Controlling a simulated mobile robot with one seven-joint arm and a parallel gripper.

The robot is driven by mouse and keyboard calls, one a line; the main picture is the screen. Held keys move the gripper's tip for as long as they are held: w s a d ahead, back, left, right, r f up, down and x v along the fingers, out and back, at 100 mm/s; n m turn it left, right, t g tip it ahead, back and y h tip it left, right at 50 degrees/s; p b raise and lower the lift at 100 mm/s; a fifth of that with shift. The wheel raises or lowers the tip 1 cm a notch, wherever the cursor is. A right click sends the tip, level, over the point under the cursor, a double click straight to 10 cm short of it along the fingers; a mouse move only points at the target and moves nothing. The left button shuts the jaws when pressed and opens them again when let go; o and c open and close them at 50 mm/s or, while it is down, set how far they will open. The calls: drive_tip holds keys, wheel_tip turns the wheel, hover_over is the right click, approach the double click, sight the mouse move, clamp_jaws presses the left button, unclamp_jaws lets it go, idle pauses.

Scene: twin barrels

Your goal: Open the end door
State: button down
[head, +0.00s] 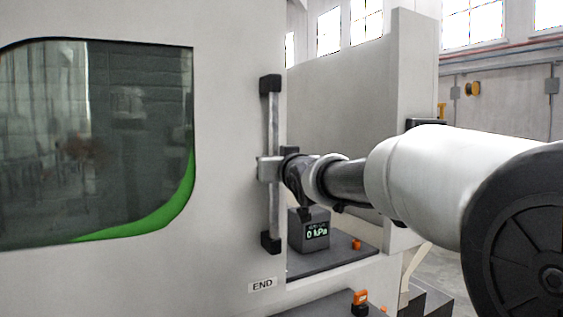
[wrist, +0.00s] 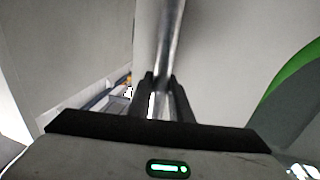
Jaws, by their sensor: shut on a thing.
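The end door (head: 232,215) is a pale grey panel with a dark, green-edged window, at the left of the head view. A label reading END is on its lower right. Its handle (head: 274,120) is a vertical metal bar with black end mounts near the door's right edge. My gripper (head: 266,169) is shut on the bar at about mid-height. In the wrist view the bar (wrist: 171,45) runs down between my fingers (wrist: 158,100). My arm reaches in from the right. The door's left part is outside the head view.
Right of the door's edge is an open gap showing a grey shelf (head: 335,262) with a gauge box (head: 311,232) reading 0 kPa and an orange clip. Another orange clip (head: 360,298) sits lower. A pale upright panel (head: 413,90) stands behind my arm.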

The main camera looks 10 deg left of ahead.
drive_tip(key=c, duration=1.6)
unclamp_jaws()
drive_tip(key=p+v, duration=0.2)
drive_tip(key=v, duration=1.5)
drive_tip(key=shift+s, duration=0.2)
